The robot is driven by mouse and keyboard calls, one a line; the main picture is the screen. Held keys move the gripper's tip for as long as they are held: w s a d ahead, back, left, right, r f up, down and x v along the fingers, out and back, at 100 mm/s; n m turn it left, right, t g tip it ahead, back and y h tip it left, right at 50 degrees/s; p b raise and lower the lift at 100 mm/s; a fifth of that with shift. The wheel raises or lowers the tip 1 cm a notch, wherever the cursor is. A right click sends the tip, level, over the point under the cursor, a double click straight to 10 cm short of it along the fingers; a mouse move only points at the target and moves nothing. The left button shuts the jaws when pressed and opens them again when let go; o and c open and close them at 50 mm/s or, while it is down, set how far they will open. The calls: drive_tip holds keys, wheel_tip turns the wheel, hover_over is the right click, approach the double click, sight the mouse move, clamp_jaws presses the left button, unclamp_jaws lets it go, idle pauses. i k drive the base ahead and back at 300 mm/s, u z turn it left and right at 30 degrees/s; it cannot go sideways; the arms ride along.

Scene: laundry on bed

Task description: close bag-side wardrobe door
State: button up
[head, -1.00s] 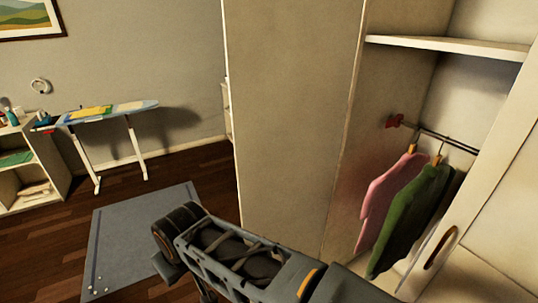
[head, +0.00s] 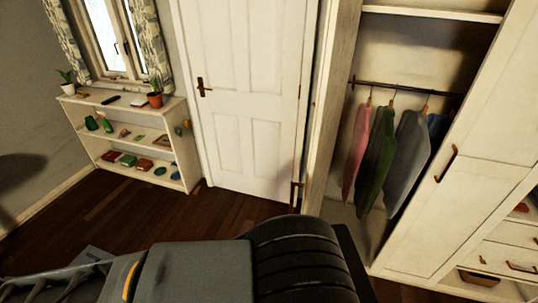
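The wardrobe (head: 432,14) stands at the right in the head view, its left bay open. Several garments hang inside: pink (head: 357,145), green (head: 378,155) and grey (head: 408,150). A narrow pale upright panel (head: 331,110) at the left of the opening looks like the open door seen nearly edge-on. A dark handle (head: 297,188) shows at its left side. The wardrobe panel on the right (head: 470,190) lies flat and has its own handle (head: 446,163). My arm crosses the bottom of the view. My gripper is out of view. No bag shows.
A white room door (head: 240,95) is shut behind the wardrobe panel. A low shelf (head: 110,140) with plants and small items stands under the window at the left. Drawers (head: 505,258) are at the lower right.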

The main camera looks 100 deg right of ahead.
sight(343, 17)
drive_tip(key=i, duration=0.25)
drive_tip(key=z, duration=4.1)
drive_tip(key=k, duration=0.5)
drive_tip(key=u, duration=1.45)
drive_tip(key=i, duration=0.85)
drive_tip(key=z, duration=0.5)
